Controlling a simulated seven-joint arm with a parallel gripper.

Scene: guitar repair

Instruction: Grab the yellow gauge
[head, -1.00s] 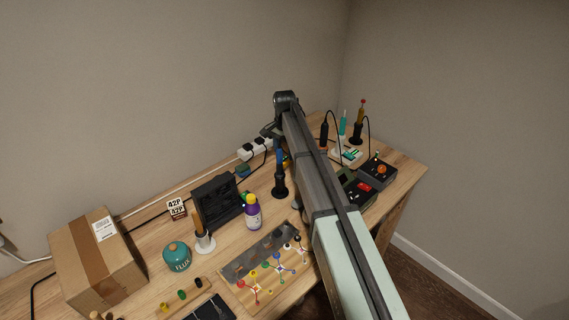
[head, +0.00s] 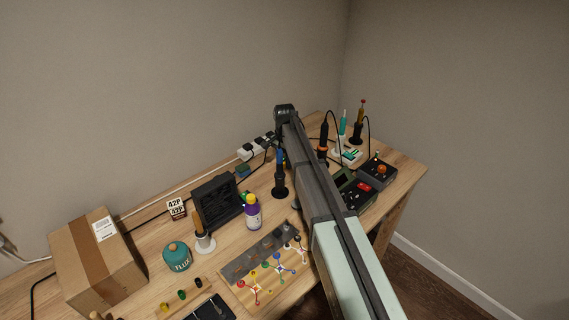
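I cannot make out a yellow gauge for certain. A small yellow-topped peg (head: 165,307) sits on a wooden strip at the bottom left, beside green and dark ones, but I cannot tell whether it is a gauge. My arm reaches from the bottom right over the bench to its back edge, with its dark elbow joint near the wall. My gripper is hidden behind my arm, so its fingers and anything in them do not show.
A cardboard box (head: 97,262), a teal flux tin (head: 177,257), a purple bottle (head: 252,212), and a dark upright holder (head: 280,180) stand on the workbench (head: 145,240). A board with coloured parts (head: 270,268) lies in front. A black box (head: 377,172) stands at right.

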